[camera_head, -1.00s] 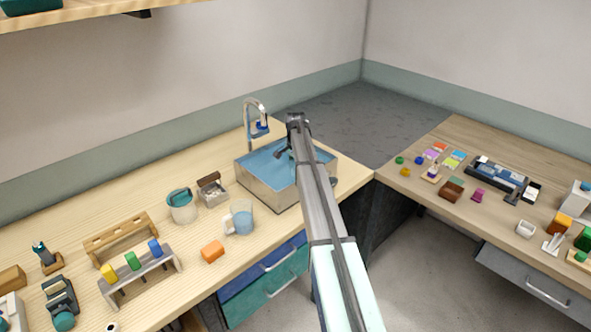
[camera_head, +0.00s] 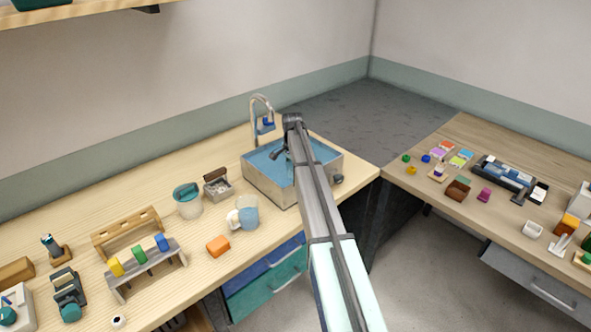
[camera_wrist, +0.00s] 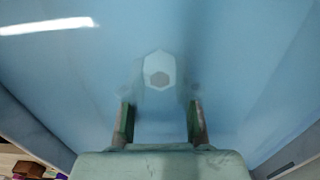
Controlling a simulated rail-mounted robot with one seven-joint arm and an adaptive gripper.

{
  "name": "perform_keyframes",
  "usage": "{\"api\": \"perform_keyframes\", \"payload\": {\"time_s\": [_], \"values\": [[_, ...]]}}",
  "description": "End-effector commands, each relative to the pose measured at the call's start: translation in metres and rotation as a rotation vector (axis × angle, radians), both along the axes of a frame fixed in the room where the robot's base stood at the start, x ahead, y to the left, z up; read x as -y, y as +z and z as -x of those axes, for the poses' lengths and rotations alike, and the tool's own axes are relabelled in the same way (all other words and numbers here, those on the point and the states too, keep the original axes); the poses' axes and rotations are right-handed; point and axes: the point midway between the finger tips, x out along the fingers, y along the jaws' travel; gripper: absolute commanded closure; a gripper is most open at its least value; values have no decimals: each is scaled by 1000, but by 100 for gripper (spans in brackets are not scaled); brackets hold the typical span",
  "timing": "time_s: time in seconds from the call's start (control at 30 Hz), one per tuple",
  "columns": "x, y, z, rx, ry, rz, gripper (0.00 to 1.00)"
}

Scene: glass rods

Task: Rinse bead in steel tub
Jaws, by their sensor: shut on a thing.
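A rack with coloured pieces (camera_head: 146,270) stands further left. The right counter (camera_head: 445,208) holds small items.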

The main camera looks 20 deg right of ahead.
Motion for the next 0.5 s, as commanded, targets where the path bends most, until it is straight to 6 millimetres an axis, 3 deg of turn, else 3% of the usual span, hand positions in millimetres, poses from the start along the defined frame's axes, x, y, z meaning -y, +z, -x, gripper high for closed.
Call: {"api": "perform_keyframes", "payload": {"time_s": [0.5], "values": [[19, 0, -8, 0, -1, 0, 100]]}}
